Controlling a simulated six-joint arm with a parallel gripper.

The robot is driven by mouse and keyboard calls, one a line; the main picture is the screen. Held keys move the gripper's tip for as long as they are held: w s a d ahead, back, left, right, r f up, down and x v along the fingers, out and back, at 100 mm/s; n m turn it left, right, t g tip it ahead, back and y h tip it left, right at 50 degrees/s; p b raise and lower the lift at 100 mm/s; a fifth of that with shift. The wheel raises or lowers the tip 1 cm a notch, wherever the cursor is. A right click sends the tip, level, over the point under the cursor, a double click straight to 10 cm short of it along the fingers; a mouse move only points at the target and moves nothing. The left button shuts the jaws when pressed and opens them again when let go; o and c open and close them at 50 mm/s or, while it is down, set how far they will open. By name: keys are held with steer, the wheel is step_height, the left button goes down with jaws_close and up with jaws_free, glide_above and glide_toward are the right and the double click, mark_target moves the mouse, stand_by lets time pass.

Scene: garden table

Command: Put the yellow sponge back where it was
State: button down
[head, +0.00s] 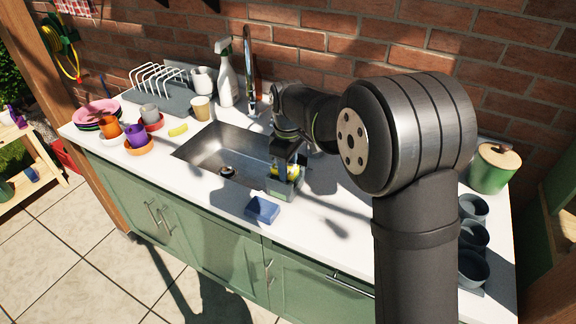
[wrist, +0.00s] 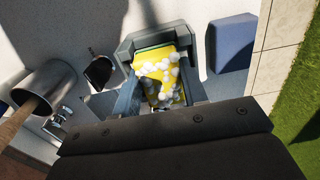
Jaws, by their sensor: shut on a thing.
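The yellow sponge (head: 284,170) is between the jaws of my gripper (head: 286,181), at the right end of the sink. In the wrist view the sponge (wrist: 161,70) shows white foam blobs on its yellow face and a green edge. The jaws (wrist: 160,85) are shut on it from both sides. A small blue holder (head: 262,210) sits on the white counter in front of the gripper, apart from it. In the wrist view the blue holder (wrist: 231,43) is right of the jaws. The sponge's underside is hidden, so I cannot tell its clearance.
The steel sink (head: 215,147) lies left of the gripper, with a small dark item (head: 227,172) inside. The tap (head: 249,70) and a spray bottle (head: 227,78) stand behind. Cups and plates fill the left counter. Grey cups (head: 472,236) stand at right. Counter around the holder is clear.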

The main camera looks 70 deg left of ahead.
steer(key=shift+f, duration=0.15)
steer(key=c, duration=1.1)
jaws_free()
steer(key=shift+c, duration=0.2)
step_height(320, 180, up, 12)
step_height(320, 180, down, 12)
steer(key=shift+f, duration=0.1)
step_height(320, 180, up, 3)
steer(key=shift+f, duration=0.2)
steer(key=shift+r, duration=0.55)
